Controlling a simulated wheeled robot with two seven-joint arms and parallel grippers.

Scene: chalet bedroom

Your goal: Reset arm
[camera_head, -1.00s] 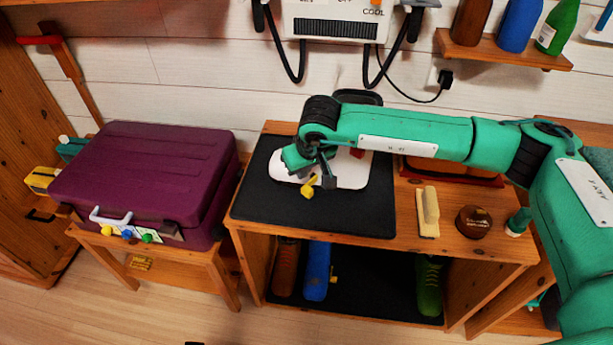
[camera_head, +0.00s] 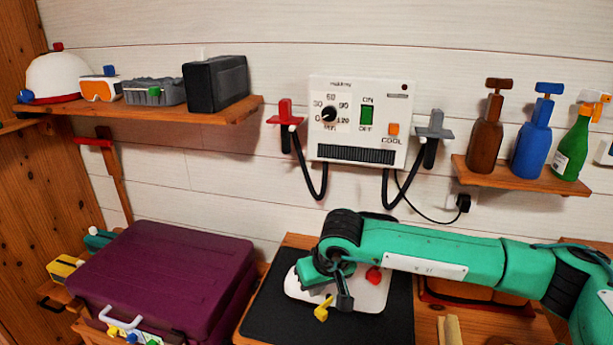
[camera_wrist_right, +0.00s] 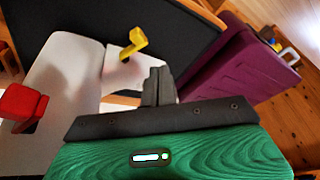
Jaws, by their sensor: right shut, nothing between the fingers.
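My right arm (camera_head: 445,255) is green and reaches in from the right in the head view. Its gripper (camera_head: 343,299) hangs over a white board-like object on a black mat (camera_head: 388,324). In the right wrist view the gripper's dark fingers (camera_wrist_right: 158,86) are together with nothing between them. The white object (camera_wrist_right: 62,72) has a yellow knob (camera_wrist_right: 134,42) and a red knob (camera_wrist_right: 22,104). These knobs also show in the head view, the yellow one (camera_head: 323,309) just left of the fingers. My left gripper is not in view.
A purple suitcase (camera_head: 165,275) stands to the left. A wall-mounted control box (camera_head: 358,120) with hoses hangs behind. A right shelf (camera_head: 520,177) bears several bottles. A left shelf (camera_head: 215,108) holds a helmet, goggles and dark boxes.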

